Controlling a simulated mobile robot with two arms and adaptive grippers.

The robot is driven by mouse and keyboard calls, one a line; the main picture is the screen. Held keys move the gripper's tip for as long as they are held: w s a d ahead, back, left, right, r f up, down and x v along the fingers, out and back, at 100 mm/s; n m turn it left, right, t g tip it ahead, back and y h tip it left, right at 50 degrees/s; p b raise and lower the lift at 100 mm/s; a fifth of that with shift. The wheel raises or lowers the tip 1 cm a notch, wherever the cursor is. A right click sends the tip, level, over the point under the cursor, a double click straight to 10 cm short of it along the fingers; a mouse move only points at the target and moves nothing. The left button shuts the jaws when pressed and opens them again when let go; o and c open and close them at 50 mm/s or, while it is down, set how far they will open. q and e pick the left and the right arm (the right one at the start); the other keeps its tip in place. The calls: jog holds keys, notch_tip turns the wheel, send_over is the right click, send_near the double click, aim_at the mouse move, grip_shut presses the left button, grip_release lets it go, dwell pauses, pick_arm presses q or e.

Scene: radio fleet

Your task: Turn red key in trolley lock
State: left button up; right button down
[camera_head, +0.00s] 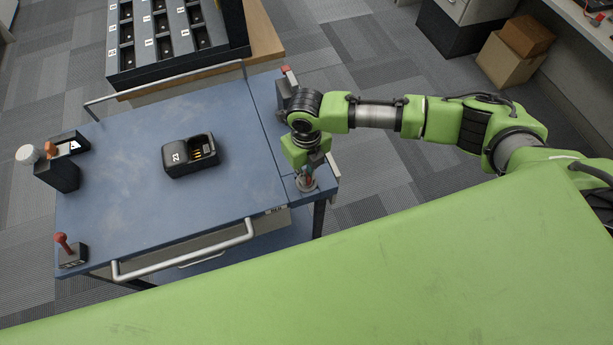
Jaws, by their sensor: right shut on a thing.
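The blue-topped trolley (120,210) stands in front of me. A small round lock (306,184) sits at its right front corner. My right gripper (306,172) points down at this lock and is shut on the red key, of which only a little red shows between the fingers. The gripper hides most of the key, so its turn angle cannot be told. My left gripper is out of view.
A black charger (190,158) marked with a number stands mid-trolley. A black holder (60,172) stands at the left edge. Red-knobbed fittings stand at the front left (72,254) and back right. A black slotted rack (175,40) stands behind. Cardboard boxes (507,58) lie at the back right.

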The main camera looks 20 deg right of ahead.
jog(key=n, duration=0.5)
jog(key=shift+n, duration=0.4)
jog(key=c, duration=2)
grip_release()
jog(key=shift+c, duration=0.2)
notch_tip(320, 180, up, 12)
